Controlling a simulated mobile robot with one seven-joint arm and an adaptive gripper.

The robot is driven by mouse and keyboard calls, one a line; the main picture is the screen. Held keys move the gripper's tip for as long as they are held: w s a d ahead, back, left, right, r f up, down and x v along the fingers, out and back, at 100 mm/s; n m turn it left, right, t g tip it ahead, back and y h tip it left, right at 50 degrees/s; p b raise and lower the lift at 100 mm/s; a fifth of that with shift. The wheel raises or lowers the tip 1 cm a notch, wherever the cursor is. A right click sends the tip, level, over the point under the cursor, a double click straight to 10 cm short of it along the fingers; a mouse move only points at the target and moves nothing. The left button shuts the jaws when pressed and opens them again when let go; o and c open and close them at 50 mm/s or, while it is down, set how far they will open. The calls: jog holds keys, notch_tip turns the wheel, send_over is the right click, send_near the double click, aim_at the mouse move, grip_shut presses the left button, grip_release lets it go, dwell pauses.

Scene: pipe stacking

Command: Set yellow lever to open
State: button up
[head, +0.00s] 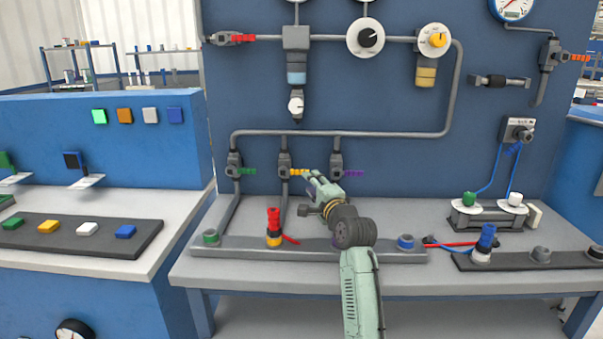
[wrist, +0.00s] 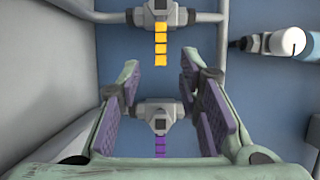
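The yellow lever (head: 299,172) sticks out to the right from the middle valve (head: 284,168), across its vertical pipe. In the wrist view the yellow lever (wrist: 160,45) hangs at top centre, ahead of the finger gap. My gripper (head: 312,188) is in front of the valve row, just right of and below the yellow lever. In the wrist view my gripper (wrist: 159,80) is open and empty, its purple-padded fingers spread apart. The yellow lever looks clear of both fingers. I cannot tell the exact depth between them.
The purple lever (head: 353,173) is right of my gripper; its valve (wrist: 158,117) shows between the fingers in the wrist view. A green lever (head: 247,171) is to the left. Below, a bench rail (head: 340,254) carries a red-topped piece (head: 274,222).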

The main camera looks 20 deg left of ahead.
aim_at(301, 172)
jog(key=p+x, duration=0.1)
jog(key=x, duration=0.8)
jog(key=shift+a+p, duration=0.15)
jog(key=shift+p, duration=0.2)
grip_shut()
dwell(0.4)
